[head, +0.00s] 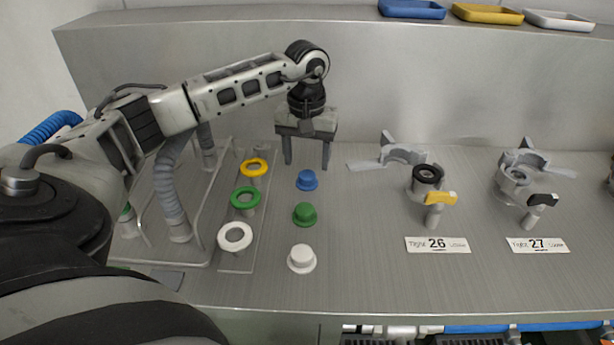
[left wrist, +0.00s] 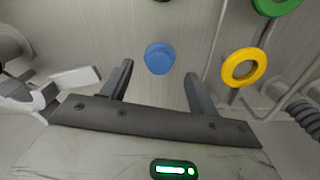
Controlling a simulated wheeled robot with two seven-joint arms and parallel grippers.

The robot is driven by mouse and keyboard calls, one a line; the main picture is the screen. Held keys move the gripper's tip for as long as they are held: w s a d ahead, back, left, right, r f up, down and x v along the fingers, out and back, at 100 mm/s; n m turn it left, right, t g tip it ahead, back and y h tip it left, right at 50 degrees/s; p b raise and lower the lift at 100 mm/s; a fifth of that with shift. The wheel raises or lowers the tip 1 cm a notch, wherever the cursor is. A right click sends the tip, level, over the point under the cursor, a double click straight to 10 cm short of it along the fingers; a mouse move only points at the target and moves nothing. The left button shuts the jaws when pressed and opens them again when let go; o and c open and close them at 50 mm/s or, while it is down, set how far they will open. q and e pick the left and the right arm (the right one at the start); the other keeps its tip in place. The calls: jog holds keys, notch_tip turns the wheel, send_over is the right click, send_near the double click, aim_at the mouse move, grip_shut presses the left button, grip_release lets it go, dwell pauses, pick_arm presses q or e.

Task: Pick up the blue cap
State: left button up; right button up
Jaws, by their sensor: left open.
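The blue cap (head: 307,180) stands on the steel counter, at the back of a row with a green cap (head: 305,214) and a white cap (head: 301,258). My left gripper (head: 307,166) is open, its fingers pointing down, just above and behind the blue cap in the head view. In the left wrist view the blue cap (left wrist: 159,58) lies ahead of the gap between the open fingers (left wrist: 158,80), with nothing held. My right gripper is not in view.
Left of the caps are yellow (head: 254,167), green (head: 245,197) and white (head: 235,236) rings on a rack. Valve fittings (head: 427,176) with handles stand to the right, behind labels 26 (head: 437,244) and 27 (head: 537,245). Coloured trays (head: 487,13) sit on the ledge.

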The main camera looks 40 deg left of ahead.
aim_at(307, 174)
pick_arm(q)
jog(key=f, duration=0.4)
jog(key=shift+w+a+f+p, duration=0.15)
jog(key=shift+w+p, duration=0.05)
jog(key=shift+p, duration=0.1)
jog(key=c, duration=1.1)
jog(key=shift+o, duration=0.2)
